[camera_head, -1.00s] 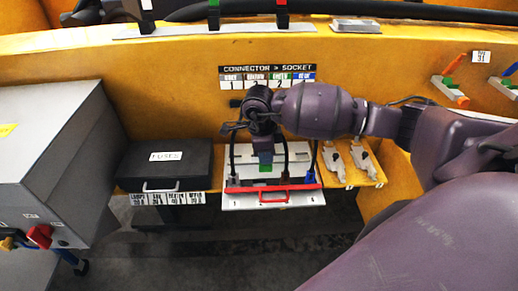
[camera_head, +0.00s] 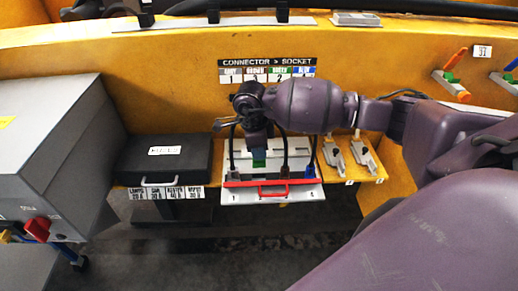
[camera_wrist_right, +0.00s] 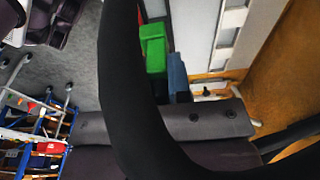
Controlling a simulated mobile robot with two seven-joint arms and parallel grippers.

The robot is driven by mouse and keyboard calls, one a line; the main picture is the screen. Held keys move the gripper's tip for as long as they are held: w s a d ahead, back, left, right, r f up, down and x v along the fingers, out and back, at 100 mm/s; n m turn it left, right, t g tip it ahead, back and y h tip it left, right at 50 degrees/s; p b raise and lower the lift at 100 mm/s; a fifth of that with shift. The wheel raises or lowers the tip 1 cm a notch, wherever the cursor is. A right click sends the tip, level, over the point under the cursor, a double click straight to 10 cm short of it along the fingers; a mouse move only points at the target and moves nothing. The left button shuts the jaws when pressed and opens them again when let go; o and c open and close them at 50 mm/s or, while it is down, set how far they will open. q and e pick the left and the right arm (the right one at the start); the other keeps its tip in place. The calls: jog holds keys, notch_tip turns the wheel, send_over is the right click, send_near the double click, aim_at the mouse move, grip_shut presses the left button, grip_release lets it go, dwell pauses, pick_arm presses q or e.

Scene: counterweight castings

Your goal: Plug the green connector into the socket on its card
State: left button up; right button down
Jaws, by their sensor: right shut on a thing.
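The green connector (camera_head: 259,158) is in front of the white socket panel (camera_head: 232,197) in the head view. It also shows as a green block (camera_wrist_right: 154,52) in the right wrist view. My right gripper (camera_head: 258,147) is shut on the green connector from above; the fingers are largely hidden by the wrist. I cannot tell whether the connector touches a socket. The card headed "CONNECTOR > SOCKET" (camera_head: 267,62) is on the yellow wall above, with a "2" under its green label. A black cable (camera_wrist_right: 130,80) crosses the right wrist view. My left gripper is not in view.
A red bar (camera_head: 238,184) with a handle runs along the panel's front. A blue connector (camera_head: 310,171) stands at its right end. A black case (camera_head: 165,158) is left of the panel. Two metal latches (camera_head: 362,155) lie to the right.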

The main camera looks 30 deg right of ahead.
aim_at(259, 165)
jog(key=shift+f+b, duration=1.6)
jog(key=shift+f, duration=0.8)
jog(key=shift+b, duration=0.3)
dwell(0.4)
jog(key=shift+f+b, duration=0.55)
jog(key=shift+f, duration=0.25)
jog(key=shift+f+b, duration=0.35)
jog(key=shift+f, duration=0.15)
